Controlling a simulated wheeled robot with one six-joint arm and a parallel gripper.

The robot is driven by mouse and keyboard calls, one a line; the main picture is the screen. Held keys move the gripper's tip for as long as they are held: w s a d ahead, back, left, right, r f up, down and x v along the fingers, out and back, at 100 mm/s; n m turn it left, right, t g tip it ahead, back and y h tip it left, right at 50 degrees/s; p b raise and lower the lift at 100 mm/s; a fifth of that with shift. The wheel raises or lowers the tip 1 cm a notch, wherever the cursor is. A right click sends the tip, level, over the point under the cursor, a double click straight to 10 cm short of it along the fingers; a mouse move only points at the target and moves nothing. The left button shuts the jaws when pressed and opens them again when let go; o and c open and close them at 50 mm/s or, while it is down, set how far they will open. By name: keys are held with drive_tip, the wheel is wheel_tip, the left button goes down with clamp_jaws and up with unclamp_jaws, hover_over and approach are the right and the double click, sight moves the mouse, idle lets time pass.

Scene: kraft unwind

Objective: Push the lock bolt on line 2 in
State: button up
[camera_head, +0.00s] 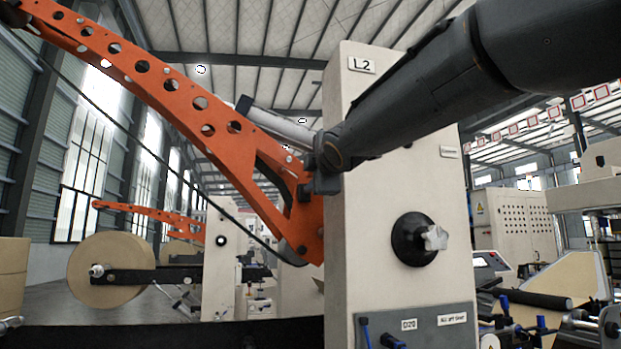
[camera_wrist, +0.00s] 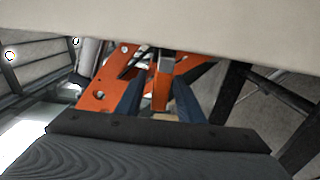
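The line 2 post is the pale column (camera_head: 395,185) with the label "L 2" (camera_head: 362,65). On its front is a black round boss with a pale star knob (camera_head: 434,238). The orange perforated arm (camera_head: 165,82) reaches its left side. No part is marked as the lock bolt, so I cannot tell which it is. My gripper is at the post's left edge, its fingers largely hidden in the head view. In the wrist view my gripper (camera_wrist: 158,100) has two blue fingers apart, with a narrow orange and grey part (camera_wrist: 164,68) seen between or beyond them. Contact is unclear.
A panel (camera_head: 420,325) marked D20 with blue levers is low on the post. A kraft roll (camera_head: 112,268) and another orange arm (camera_head: 150,213) stand farther left. In the wrist view a pale surface (camera_wrist: 220,25) crosses the top, close to the camera.

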drive_tip(key=shift+x, duration=0.8)
drive_tip(key=shift+c, duration=0.2)
